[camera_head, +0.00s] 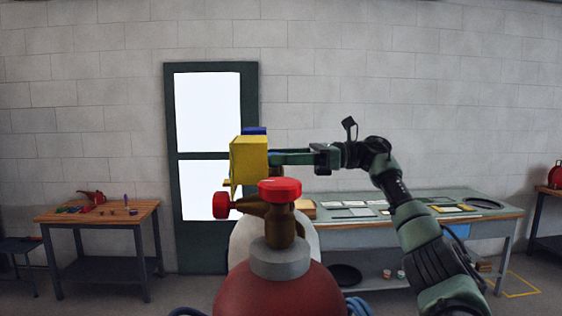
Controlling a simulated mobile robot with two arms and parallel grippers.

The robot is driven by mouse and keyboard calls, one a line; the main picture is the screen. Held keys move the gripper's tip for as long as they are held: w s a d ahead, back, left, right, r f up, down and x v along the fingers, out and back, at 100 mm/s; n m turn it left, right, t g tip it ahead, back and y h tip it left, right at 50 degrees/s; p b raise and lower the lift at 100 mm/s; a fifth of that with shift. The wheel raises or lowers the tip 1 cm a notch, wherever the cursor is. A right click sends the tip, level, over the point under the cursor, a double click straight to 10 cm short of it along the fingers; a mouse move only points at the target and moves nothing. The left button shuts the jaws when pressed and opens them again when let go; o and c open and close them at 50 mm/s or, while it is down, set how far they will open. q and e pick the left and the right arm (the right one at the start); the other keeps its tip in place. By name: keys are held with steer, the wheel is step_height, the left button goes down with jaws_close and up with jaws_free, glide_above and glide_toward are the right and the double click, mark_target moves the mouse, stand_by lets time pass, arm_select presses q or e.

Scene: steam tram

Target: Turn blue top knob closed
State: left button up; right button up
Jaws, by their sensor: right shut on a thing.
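A bright yellow block (249,159) stands upright in the middle of the head view. A blue knob (255,131) shows only as a small piece above and behind it. My right gripper (275,158) reaches in from the right at about the block's height. Its fingertips run against or behind the block's right side, and their contact is hidden. A brown valve body shows in part below the fingers. My left gripper is out of view.
A red tank (275,293) stands in front, with a red top knob (279,188) and a red side knob (221,205) below my right gripper. A pale tank (303,238) is behind it. Workbenches line the wall left (140,210) and right (500,211).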

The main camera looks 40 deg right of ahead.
steer(key=m+t+h+b, duration=0.1)
steer(key=b, duration=0.1)
steer(key=m+t+h+b, duration=0.1)
steer(key=t+b, duration=0.1)
steer(key=shift+s+a+f+h+b, duration=0.15)
steer(key=shift+s+f+h+b, duration=0.05)
steer(key=shift+f+h+b, duration=0.2)
steer(key=shift+a+r+m+t+h+b, duration=0.1)
steer(key=shift+m+t+h+b, duration=0.25)
steer(key=shift+m+h, duration=0.25)
steer(key=shift+a+r+m+t+h+b, duration=0.1)
steer(key=shift+m+t+h+b, duration=0.1)
steer(key=shift+m+t+h, duration=0.35)
steer(key=shift+s+r+m+t+h, duration=0.15)
steer(key=shift+m+t+h, duration=0.35)
steer(key=shift+m+h, duration=0.55)
steer(key=h, duration=0.1)
steer(key=m+h, duration=0.1)
steer(key=h, duration=0.1)
steer(key=m+t+h+p, duration=0.1)
steer(key=shift+a+r, duration=0.1)
steer(key=shift+a, duration=0.15)
steer(key=shift+m+h, duration=0.7)
steer(key=shift+h, duration=0.4)
steer(key=shift+a+m+h+p, duration=0.1)
steer(key=shift+m+h+p, duration=0.2)
steer(key=shift+m, duration=0.1)
steer(key=o, duration=1.1)
